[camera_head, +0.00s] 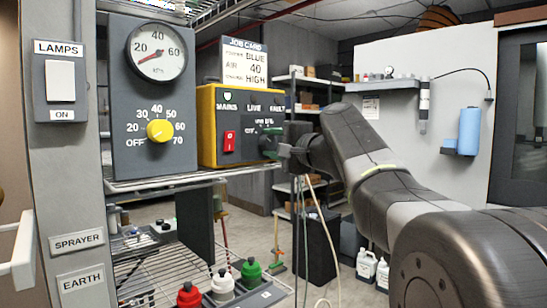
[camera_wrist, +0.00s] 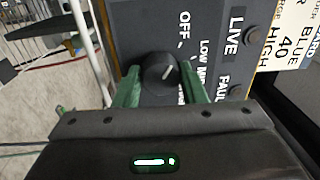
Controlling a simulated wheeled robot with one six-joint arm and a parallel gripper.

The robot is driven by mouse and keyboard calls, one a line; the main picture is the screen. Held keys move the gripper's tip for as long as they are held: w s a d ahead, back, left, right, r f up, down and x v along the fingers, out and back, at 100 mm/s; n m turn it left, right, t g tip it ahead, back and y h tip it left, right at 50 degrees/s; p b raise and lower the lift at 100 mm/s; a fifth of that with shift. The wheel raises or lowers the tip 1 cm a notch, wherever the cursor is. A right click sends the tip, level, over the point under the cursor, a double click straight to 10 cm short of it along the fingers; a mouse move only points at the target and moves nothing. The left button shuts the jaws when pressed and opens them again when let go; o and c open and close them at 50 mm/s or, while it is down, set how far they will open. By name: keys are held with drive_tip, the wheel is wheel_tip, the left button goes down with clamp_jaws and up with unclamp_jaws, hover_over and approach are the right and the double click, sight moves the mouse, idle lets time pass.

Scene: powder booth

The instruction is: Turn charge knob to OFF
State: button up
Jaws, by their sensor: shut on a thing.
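The charge knob (camera_wrist: 158,71) is a dark round knob with a white pointer line, on the dark face of the yellow control box (camera_head: 205,125). In the wrist view, OFF, LOW and further marks are printed beside it, the lower ones partly hidden. The pointer slants up and right, roughly between OFF and LOW; its exact setting is hard to tell. My gripper (camera_wrist: 158,85) has its green fingers closed on opposite sides of the knob. In the head view my gripper (camera_head: 270,144) reaches the box's right side and hides the knob.
The box also bears a red MAINS switch (camera_head: 230,141) and LIVE and FAULT lamps. A grey panel with a gauge (camera_head: 157,52) and a yellow knob (camera_head: 160,131) stands left. A job card (camera_head: 245,62) stands behind the box. Capped bottles (camera_head: 222,285) sit on the rack below.

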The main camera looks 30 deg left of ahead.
drive_tip(key=shift+f+n+b, duration=0.15)
drive_tip(key=shift+n+b, duration=0.6)
drive_tip(key=shift+n, duration=0.25)
drive_tip(key=o, duration=1)
drive_tip(key=b+v, duration=0.1)
drive_tip(key=v, duration=1.2)
drive_tip(key=shift+d+b, duration=0.4)
drive_tip(key=p+x, duration=0.1)
drive_tip(key=x, duration=1.3)
drive_tip(key=shift+s+p, duration=0.1)
drive_tip(key=shift+p, duration=0.2)
